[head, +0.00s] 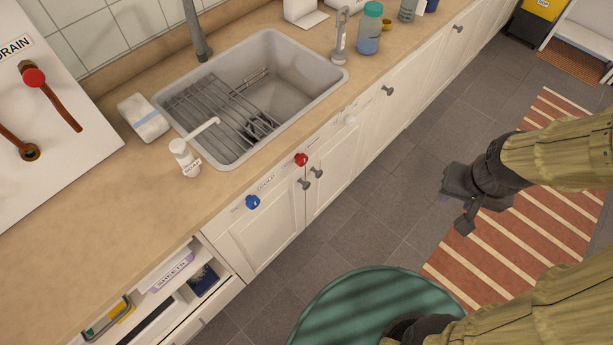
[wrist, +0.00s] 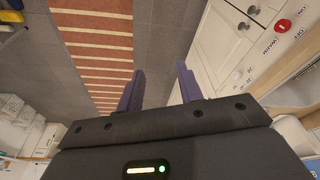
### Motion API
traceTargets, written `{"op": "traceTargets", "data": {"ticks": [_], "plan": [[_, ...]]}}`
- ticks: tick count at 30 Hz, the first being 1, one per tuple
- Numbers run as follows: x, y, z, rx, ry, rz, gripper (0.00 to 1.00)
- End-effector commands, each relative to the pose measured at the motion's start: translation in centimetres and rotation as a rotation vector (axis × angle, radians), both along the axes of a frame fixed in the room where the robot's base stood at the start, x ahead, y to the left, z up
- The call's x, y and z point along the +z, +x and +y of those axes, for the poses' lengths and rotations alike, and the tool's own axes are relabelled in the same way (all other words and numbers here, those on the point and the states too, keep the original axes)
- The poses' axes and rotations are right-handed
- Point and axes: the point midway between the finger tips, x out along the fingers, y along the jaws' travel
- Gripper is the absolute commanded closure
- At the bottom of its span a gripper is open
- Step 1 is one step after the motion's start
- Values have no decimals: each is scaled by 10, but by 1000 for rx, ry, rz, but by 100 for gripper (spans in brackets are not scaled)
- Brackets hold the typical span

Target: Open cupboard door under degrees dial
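White cupboard doors stand under the sink counter. The left door (head: 262,237) is below a blue dial (head: 252,202); the right door (head: 337,163) is near a red dial (head: 301,159) and a pale dial (head: 350,118). Their grey knobs, left (head: 304,184) and right (head: 316,172), sit close together, and both doors look shut.
An open drawer (head: 175,285) juts out at lower left. The sink (head: 300,65) is above the doors. Bare floor (head: 385,195) lies between cupboards and gripper.

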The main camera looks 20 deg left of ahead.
Motion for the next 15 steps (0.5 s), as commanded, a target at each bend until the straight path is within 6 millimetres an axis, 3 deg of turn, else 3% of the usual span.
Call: {"op": "traceTargets", "data": {"ticks": [11, 14, 15], "plan": [[0, 0, 0, 0, 0, 0, 64], [-2, 1, 0, 2, -1, -1, 47], [-6, 2, -1, 6, -5, -2, 47]]}}
